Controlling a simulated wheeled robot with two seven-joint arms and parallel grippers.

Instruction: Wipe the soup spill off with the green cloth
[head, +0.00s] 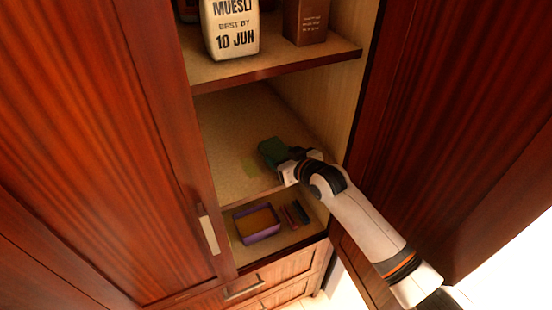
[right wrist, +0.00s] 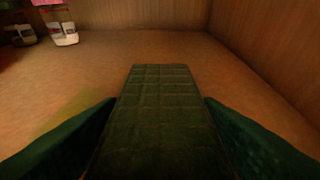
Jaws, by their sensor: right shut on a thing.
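My right gripper (head: 287,165) reaches into the open cupboard and is shut on the green cloth (head: 272,151). The cloth is a thick, folded pad with a grid of seams in the right wrist view (right wrist: 158,105). It is over the middle shelf (head: 232,118); I cannot tell whether it touches the surface. The soup spill (head: 250,167) is a faint yellow-green patch on that shelf, just left of the cloth. It also shows faintly at the left of the right wrist view (right wrist: 72,108). My left gripper is not in view.
The upper shelf holds a muesli bag (head: 232,30) and a brown box (head: 306,20). Below sits a purple tray (head: 240,236) with small dark items (head: 296,215) beside it. A cupboard door (head: 100,150) and the right side wall (head: 350,90) flank the opening.

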